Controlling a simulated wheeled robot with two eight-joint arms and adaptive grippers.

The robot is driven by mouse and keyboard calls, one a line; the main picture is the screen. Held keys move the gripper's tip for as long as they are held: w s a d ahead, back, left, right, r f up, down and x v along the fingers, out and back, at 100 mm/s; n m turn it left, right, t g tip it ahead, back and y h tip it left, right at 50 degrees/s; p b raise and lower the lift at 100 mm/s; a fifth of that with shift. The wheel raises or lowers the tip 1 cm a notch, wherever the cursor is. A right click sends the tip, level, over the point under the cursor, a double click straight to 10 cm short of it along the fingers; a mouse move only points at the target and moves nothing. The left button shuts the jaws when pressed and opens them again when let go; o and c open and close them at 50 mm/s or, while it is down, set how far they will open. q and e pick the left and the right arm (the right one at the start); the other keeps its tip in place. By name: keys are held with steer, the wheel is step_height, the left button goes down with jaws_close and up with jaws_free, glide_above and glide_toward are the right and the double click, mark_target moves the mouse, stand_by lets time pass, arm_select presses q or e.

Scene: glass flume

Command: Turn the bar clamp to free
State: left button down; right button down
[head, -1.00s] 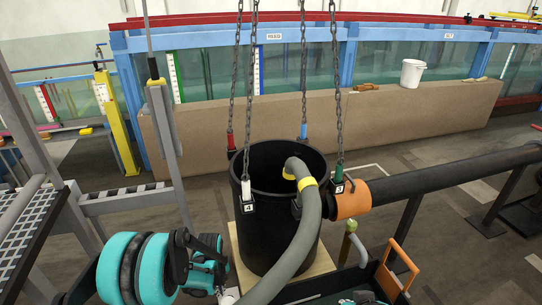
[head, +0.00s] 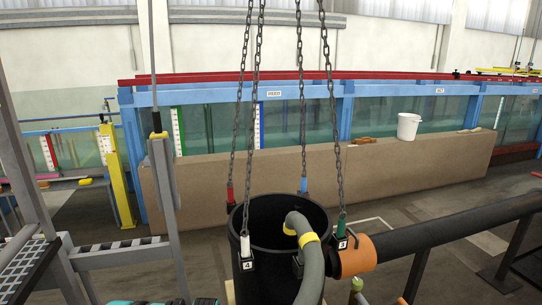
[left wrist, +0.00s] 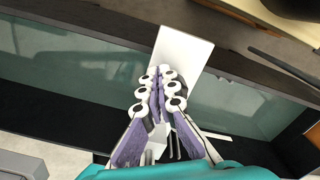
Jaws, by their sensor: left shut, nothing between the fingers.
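I cannot make out a bar clamp for certain in either view. My left gripper (left wrist: 160,80) shows in the left wrist view, its two purple-padded fingers together and holding nothing. A white flat plate (left wrist: 182,55) shows just beyond its fingertips; I cannot tell whether they touch. In the head view neither gripper is visible; only a teal bit of my arm shows at the bottom edge. A yellow bar with dark fittings (head: 510,71) lies along the flume's top rim at far right, too small to identify.
A black drum (head: 275,275) hangs on several chains, with a grey hose (head: 312,270) into it and a black pipe (head: 450,228) to its right. The glass flume (head: 385,110) stands behind a brown low wall (head: 270,170). A white bucket (head: 408,127) is on that wall.

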arm_select(q)
steer(key=shift+w+d+b, duration=0.3)
steer(key=shift+b, duration=0.05)
steer(key=shift+w+d, duration=0.45)
steer(key=shift+d, duration=0.15)
stand_by(0.4)
steer(key=shift+w, duration=0.15)
steer(key=shift+w+a, duration=0.2)
steer(key=shift+w, duration=0.05)
step_height(320, 180, up, 6)
steer(key=p, duration=0.3)
steer(key=shift+p, duration=0.35)
